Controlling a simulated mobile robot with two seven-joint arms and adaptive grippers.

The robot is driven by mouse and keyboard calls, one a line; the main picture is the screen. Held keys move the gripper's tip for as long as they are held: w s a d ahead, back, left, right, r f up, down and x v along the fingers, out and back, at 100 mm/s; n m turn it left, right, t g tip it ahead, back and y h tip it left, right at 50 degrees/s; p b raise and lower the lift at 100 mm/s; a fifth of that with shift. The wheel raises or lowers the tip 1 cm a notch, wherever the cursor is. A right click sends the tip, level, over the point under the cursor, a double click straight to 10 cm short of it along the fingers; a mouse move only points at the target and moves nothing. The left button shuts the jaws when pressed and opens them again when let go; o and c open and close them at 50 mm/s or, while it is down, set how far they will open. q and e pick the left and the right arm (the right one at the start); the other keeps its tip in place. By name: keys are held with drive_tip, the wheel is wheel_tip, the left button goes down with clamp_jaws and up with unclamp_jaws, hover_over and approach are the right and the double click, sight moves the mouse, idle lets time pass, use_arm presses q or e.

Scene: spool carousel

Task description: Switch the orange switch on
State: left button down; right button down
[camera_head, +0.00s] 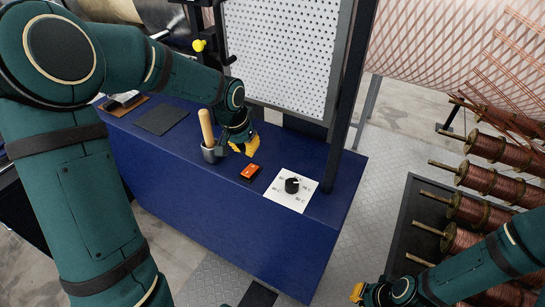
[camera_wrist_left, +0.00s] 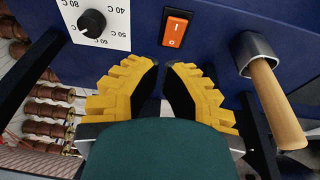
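The orange switch (camera_head: 250,172) is a rocker in a black frame on the top of the blue cabinet. It also shows in the left wrist view (camera_wrist_left: 175,30), with white "I" and "O" marks. I cannot tell which side is pressed in. My left gripper (camera_head: 243,147), with yellow fingers, is just behind the switch in the head view. In the left wrist view its fingers (camera_wrist_left: 162,75) are a little apart with nothing between them, and the switch lies beyond their tips. My right gripper (camera_head: 357,292) is at the bottom edge, far from the switch; its fingers are mostly hidden.
A wooden handle (camera_head: 206,127) stands in a metal holder (camera_head: 212,154) left of the left gripper. A black dial (camera_head: 292,185) on a white temperature plate (camera_head: 275,195) sits right of the switch. A perforated panel (camera_head: 285,50) rises behind. Copper spools (camera_head: 495,148) stand at the right.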

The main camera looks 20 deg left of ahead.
sight(250, 173)
use_arm(q)
drive_tip(key=shift+w+a+r, duration=0.2)
drive_tip(key=shift+a+r, duration=0.1)
drive_tip(key=shift+r, duration=0.2)
drive_tip(key=shift+w+a+r, duration=0.2)
drive_tip(key=shift+a+r, duration=0.05)
drive_tip(key=shift+r, duration=0.25)
use_arm(e)
drive_tip(key=shift+w+d, duration=0.2)
drive_tip(key=shift+w, duration=0.05)
